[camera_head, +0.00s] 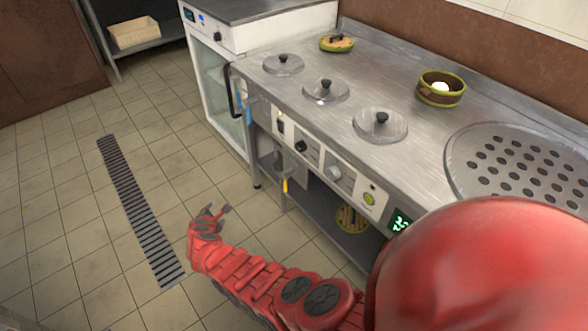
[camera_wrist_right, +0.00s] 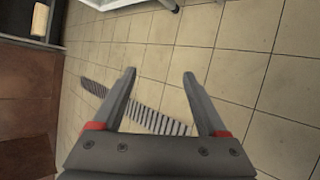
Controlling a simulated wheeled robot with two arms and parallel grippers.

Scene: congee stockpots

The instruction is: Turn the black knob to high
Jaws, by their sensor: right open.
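A black knob (camera_head: 301,146) sits on the front control panel of the steel stockpot counter (camera_head: 395,158), left of a grey knob (camera_head: 334,172). Its pointer setting is too small to read. My right gripper (camera_head: 218,209) is open and empty over the floor, left of and below the panel, clearly apart from the knob. My left gripper is out of view.
Several lidded pots (camera_head: 326,90) are set in the counter top. A white glass-door cabinet (camera_head: 225,85) stands left of it. Colored-handled tools (camera_head: 285,185) hang below the panel. The tiled floor with a drain grate (camera_head: 138,210) is clear.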

